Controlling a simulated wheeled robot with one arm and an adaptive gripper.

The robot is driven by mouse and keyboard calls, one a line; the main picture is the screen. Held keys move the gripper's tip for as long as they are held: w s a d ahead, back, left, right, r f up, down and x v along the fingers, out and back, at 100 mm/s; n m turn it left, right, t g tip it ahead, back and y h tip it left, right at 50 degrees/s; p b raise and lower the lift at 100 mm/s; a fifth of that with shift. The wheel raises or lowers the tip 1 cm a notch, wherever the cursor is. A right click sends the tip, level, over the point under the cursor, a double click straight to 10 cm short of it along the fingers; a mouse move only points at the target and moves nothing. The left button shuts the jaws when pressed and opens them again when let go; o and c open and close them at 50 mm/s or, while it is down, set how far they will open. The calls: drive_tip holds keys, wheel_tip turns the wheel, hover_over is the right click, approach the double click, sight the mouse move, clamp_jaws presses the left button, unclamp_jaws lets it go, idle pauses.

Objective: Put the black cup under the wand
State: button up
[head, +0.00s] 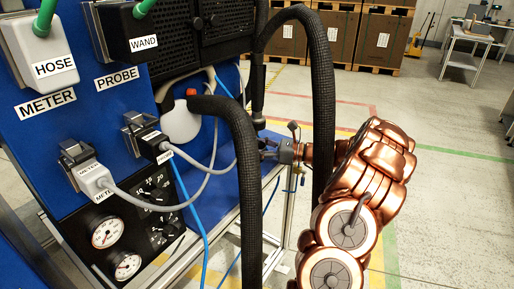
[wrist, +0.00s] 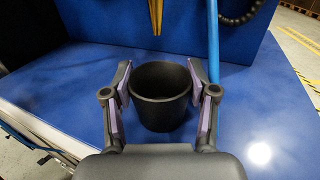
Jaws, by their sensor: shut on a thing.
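The black cup (wrist: 160,112) is upright and open at the top in the wrist view, over a blue surface (wrist: 60,100). My gripper (wrist: 160,85) has one finger on each side of the cup and is shut on it. I cannot tell whether the cup's base touches the surface. A thin yellow-brown upright piece (wrist: 156,14), perhaps the wand, shows beyond the cup at the top edge. In the head view a black box (head: 168,48) carries the label WAND.
A blue hose (wrist: 213,45) hangs close to the right of the cup, and a dark ribbed hose (wrist: 240,16) is farther right. In the head view thick black hoses (head: 245,165) hang before the blue panel (head: 75,130). Boxes (head: 381,42) stand at the back.

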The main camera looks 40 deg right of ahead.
drive_tip(key=shift+f, duration=0.1)
drive_tip(key=o, duration=0.9)
drive_tip(key=shift+o, duration=0.2)
drive_tip(key=shift+s+d, duration=0.2)
drive_tip(key=shift+d, duration=0.05)
drive_tip(key=v, duration=1.1)
drive_tip(key=shift+s, duration=0.2)
